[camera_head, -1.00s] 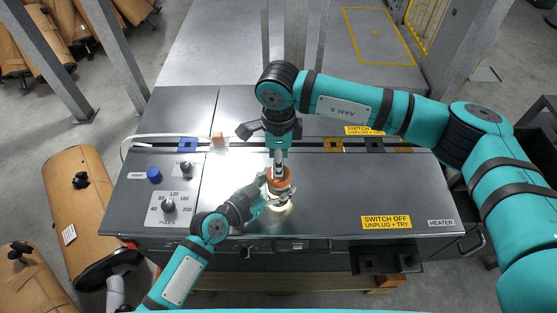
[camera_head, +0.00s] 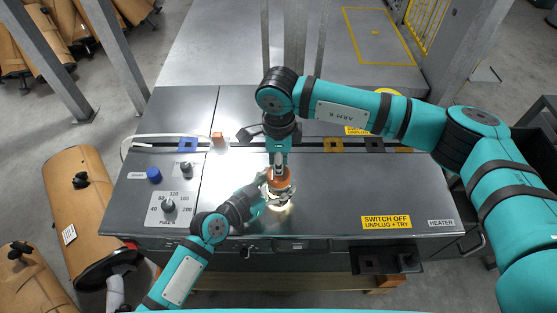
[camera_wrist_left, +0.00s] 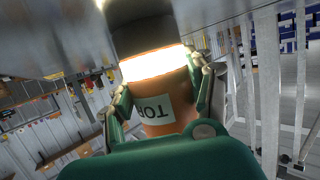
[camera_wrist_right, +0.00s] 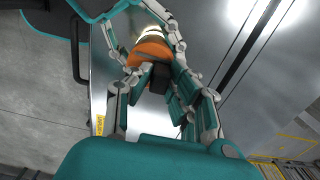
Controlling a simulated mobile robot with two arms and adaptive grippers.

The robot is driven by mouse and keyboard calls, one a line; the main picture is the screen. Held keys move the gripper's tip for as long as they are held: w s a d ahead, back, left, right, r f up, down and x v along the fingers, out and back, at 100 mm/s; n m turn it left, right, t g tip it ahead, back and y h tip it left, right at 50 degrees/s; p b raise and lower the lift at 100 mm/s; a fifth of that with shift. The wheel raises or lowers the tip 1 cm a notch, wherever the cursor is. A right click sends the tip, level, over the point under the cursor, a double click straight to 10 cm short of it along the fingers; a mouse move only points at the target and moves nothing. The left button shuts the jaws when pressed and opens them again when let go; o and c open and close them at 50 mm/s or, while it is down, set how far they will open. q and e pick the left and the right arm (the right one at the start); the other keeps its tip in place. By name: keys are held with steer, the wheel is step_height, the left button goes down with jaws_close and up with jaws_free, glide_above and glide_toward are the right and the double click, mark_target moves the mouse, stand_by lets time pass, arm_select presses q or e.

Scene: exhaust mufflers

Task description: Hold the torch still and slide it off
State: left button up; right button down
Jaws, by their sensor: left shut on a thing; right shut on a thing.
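The torch (camera_head: 281,187) is orange and stands roughly upright over the panel, with a bright glowing band at its lower end. In the left wrist view its orange body (camera_wrist_left: 165,98) carries a pale label with letters partly hidden. My left gripper (camera_head: 267,193) reaches in from the left and is shut around the torch body. My right gripper (camera_head: 279,169) points down from above and is shut on a dark block (camera_wrist_right: 157,76) at the torch's top end. The right wrist view shows the orange torch (camera_wrist_right: 150,52) beyond this block. The exact joint between block and torch is hidden by the fingers.
The grey metal panel (camera_head: 330,200) lies under both grippers. A knob (camera_head: 169,206) is at the left, and a yellow warning label (camera_head: 386,222) at the right. The panel's right half is mostly clear.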

steer(key=shift+s, duration=1.35)
steer(key=c, duration=1.2)
jaws_free()
steer(key=shift+c, duration=0.2)
step_height(320, 180, up, 12)
arm_select(q)
steer(key=o, duration=1.3)
